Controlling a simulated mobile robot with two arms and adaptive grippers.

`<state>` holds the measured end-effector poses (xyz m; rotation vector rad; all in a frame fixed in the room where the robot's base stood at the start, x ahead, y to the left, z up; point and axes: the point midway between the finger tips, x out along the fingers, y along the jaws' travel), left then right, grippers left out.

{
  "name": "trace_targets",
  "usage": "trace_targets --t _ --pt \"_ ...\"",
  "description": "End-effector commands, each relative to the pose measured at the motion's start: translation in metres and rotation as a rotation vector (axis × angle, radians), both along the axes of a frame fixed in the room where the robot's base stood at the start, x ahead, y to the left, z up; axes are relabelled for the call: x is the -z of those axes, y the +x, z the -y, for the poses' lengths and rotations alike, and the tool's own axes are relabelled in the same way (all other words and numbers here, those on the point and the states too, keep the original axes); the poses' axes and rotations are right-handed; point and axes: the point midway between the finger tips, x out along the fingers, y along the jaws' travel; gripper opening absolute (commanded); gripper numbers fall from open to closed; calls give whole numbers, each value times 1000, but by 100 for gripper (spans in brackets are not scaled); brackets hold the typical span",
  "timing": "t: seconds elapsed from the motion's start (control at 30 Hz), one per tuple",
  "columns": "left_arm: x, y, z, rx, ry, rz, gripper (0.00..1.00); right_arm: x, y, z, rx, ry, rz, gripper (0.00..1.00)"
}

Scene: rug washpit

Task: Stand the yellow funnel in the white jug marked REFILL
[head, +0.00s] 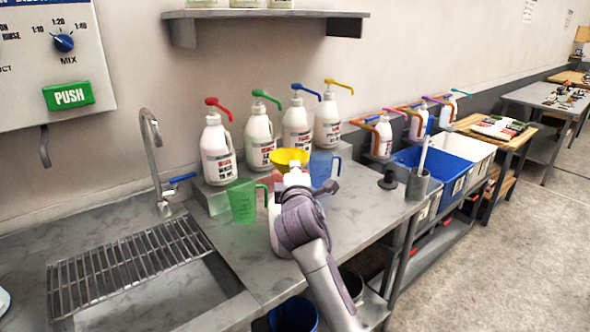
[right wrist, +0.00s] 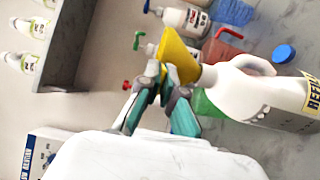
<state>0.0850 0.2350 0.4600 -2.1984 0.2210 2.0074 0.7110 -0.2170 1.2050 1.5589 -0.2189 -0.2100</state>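The yellow funnel (head: 290,156) is above the counter, wide end up. The white jug (head: 275,228) stands below it, largely hidden by my right arm. In the right wrist view the jug (right wrist: 245,95) lies sideways in the picture, with part of its REFILL label at the right edge. There the funnel (right wrist: 174,48) is between my right gripper's fingertips (right wrist: 166,76), which look closed on it. Its narrow end points at the jug's mouth; whether it is inside, I cannot tell. My right gripper (head: 296,182) also shows in the head view. My left gripper is not in view.
A green measuring jug (head: 242,202) and a blue one (head: 324,168) stand close by the jug. Several pump bottles (head: 217,150) stand behind along the wall. A sink with a wire rack (head: 130,265) is at left. A grey cup (head: 417,185) stands at right.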

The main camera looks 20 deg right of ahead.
Motion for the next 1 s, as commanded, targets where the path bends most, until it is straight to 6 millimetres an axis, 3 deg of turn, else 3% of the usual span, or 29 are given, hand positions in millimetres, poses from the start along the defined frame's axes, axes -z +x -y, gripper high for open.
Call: trace_targets --t 0.07,0.1,0.27,0.67,1.0 --pt "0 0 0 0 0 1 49 0 0 0 0 0 0 0" --pt "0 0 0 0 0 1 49 0 0 0 0 0 0 11" --pt "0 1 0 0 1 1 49 0 0 0 0 0 0 35" --pt "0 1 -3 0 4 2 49 0 -8 -2 -1 0 0 35" --pt "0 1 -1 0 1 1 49 2 -73 -21 -2 1 -1 35"
